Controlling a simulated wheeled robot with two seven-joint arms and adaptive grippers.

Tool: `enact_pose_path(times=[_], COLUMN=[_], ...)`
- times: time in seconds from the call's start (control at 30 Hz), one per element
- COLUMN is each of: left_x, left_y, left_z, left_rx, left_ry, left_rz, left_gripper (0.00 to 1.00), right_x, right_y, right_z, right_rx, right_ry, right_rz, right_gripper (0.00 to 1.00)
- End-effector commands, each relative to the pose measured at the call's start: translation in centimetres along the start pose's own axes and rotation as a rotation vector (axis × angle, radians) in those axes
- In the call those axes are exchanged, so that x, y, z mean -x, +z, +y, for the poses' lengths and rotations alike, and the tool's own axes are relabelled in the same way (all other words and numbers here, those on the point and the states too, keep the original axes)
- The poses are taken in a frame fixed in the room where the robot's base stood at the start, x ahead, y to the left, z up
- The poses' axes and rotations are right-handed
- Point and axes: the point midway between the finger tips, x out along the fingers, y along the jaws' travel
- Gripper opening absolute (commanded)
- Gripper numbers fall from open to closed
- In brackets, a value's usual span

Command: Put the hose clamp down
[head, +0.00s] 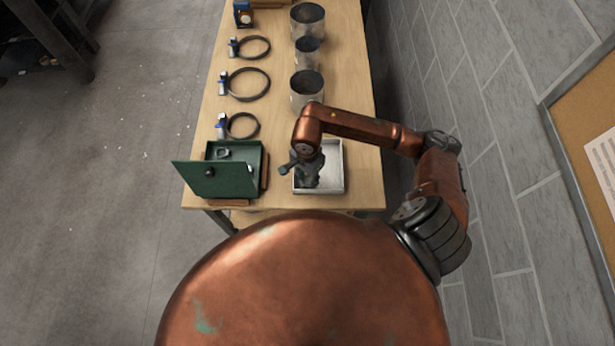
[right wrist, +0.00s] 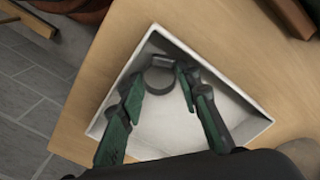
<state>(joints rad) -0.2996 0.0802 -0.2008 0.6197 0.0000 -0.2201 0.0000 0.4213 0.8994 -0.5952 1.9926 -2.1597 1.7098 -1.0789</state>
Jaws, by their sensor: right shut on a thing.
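A small grey ring-shaped hose clamp (right wrist: 160,76) shows between the fingertips of my right gripper (head: 308,178) in the right wrist view. The gripper is shut on it, pointing down inside the outline of a white square tray (head: 333,180). The tray also shows in the right wrist view (right wrist: 240,122). I cannot tell whether the clamp touches the tray floor. In the head view the gripper hides the clamp. My left gripper is not in view.
A green box (head: 238,190) with a raised lid stands left of the tray, with a small grey ring (head: 223,154) inside. Large black clamps (head: 248,84) and metal ducts (head: 307,88) stand further back on the wooden table (head: 355,60). A grey wall is at right.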

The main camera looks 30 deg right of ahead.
Motion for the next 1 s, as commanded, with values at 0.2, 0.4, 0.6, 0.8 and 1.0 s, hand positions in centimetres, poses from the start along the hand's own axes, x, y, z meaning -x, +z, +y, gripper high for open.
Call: enact_pose_path(times=[0.2,0.4,0.6,0.8,1.0], left_x=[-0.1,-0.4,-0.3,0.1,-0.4], left_y=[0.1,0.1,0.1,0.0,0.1], left_z=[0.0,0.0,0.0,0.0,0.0], left_rx=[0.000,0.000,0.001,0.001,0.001], left_ry=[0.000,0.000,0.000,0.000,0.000], left_rz=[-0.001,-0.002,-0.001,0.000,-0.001], left_gripper=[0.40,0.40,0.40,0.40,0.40], right_x=[0.0,-0.2,-0.2,0.2,3.2], right_y=[0.0,0.0,0.0,0.0,-0.1], right_z=[-0.1,0.0,0.0,0.0,-0.2], right_rx=[0.000,-0.001,-0.001,-0.001,0.001], right_ry=[-0.001,-0.001,-0.001,-0.001,-0.006], right_rz=[0.000,0.000,0.000,0.000,0.004], right_gripper=[0.14,0.36,0.38,0.38,0.38])
